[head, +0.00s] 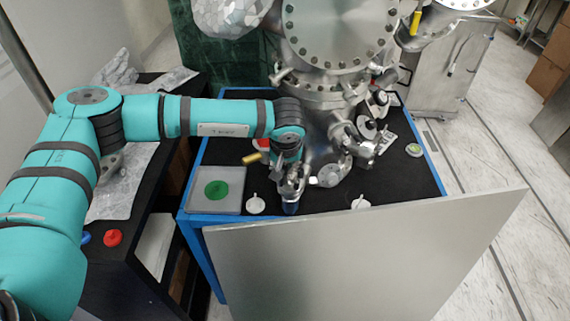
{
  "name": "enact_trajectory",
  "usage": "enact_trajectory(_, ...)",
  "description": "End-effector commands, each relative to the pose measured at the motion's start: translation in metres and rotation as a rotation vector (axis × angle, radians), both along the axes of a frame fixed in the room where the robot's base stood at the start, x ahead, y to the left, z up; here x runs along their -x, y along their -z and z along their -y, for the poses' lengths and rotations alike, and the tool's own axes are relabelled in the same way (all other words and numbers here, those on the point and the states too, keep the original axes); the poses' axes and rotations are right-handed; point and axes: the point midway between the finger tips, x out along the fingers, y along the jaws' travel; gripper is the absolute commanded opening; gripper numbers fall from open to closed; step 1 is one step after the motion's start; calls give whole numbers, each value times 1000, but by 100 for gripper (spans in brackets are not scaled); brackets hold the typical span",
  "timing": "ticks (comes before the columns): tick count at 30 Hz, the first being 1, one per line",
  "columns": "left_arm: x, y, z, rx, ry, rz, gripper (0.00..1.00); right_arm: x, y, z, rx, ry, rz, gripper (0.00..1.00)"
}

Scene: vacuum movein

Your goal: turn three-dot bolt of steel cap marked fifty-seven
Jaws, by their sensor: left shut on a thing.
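My left arm comes in from the left, and its gripper (291,194) points down in front of the steel chamber (335,35), over the black table top. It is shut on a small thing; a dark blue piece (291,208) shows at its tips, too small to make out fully. The chamber carries several round steel caps and flanges, among them a large round cap (340,30) at the top and a small one (329,176) low down, right of my gripper. I cannot read a fifty-seven or see bolt dots on any of them. My right gripper is not in view.
The blue-framed table (408,172) holds a grey tray (203,203) with a green disc (216,190), and small white pieces (256,204) (361,202). A large grey panel (370,262) stands at the table's front. Red and blue knobs lie on the dark side table.

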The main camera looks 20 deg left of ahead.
Motion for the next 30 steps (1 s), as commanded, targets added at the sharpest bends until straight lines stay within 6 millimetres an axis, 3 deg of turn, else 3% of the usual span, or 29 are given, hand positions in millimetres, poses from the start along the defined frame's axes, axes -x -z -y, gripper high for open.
enact_trajectory(15,-1,2,-2,2,308,2,0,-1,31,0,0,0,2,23)
enact_trajectory(30,-1,-1,-2,0,503,3,0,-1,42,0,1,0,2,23)
